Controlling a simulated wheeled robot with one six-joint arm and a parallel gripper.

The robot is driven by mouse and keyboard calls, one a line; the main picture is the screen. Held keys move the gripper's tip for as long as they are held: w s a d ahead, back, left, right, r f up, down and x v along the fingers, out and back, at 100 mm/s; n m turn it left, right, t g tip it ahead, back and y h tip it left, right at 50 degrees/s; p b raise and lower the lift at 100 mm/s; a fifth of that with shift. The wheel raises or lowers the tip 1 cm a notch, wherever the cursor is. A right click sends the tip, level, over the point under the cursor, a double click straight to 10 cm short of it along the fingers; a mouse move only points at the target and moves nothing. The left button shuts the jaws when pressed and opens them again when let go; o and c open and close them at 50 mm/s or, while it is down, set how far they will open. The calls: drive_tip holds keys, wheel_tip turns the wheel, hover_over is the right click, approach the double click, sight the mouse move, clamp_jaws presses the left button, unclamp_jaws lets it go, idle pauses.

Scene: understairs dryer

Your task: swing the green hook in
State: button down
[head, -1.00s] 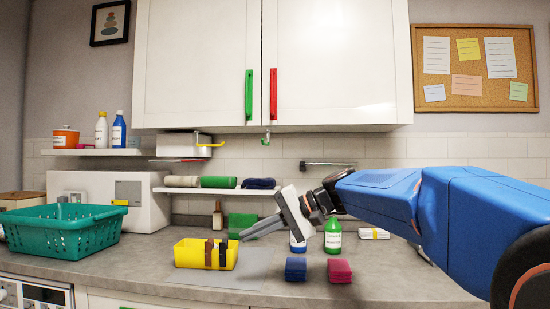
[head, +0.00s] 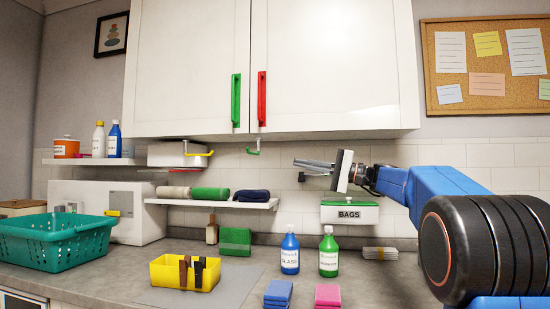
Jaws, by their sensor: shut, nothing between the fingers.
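The green hook (head: 254,149) hangs from the underside of the white wall cabinet, below the red handle. It is small here; its curved lower end points to the left, and I cannot tell its exact swing angle. My gripper (head: 297,163) is to the right of the hook and a little lower in the picture, with a clear gap between them. Its fingers are shut, empty and point left towards the hook's side. Nothing hides the hook.
A yellow hook (head: 200,154) sticks out at the left by a white box. A shelf (head: 225,204) with rolled towels lies below the green hook. The BAGS box (head: 349,213) is under my gripper. The counter holds a yellow bin (head: 168,275) and bottles.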

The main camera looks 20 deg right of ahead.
sight(253, 154)
drive_tip(key=shift+d, duration=0.1)
drive_tip(key=x, duration=1.4)
idle(0.5)
